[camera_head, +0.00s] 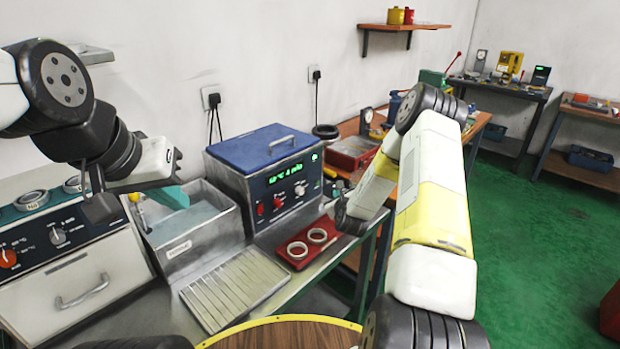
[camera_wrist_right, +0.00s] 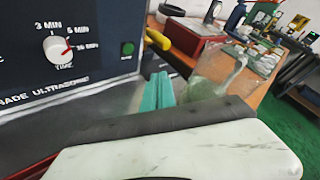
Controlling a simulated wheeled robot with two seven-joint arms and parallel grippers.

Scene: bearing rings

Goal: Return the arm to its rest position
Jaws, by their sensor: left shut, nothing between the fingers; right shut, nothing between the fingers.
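My right arm reaches in from the lower right of the head view, and its hand end is partly hidden beside the blue ultrasonic cleaner (camera_head: 262,165). In the right wrist view the teal fingers of my right gripper (camera_wrist_right: 157,92) are together with nothing between them, in front of the cleaner's panel (camera_wrist_right: 60,50). My left gripper (camera_head: 170,197) shows teal fingers over the steel basin (camera_head: 200,240), shut and empty. Two pale bearing rings (camera_head: 298,250) (camera_head: 317,235) lie side by side on a red plate (camera_head: 293,262), apart from both grippers.
A ribbed steel drain tray (camera_head: 235,288) lies before the cleaner. A white oven-like unit (camera_head: 80,290) stands at the left. A round wooden top with a yellow rim (camera_head: 290,335) is at the bottom. Benches with tools stand behind; green floor (camera_head: 530,240) is open at right.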

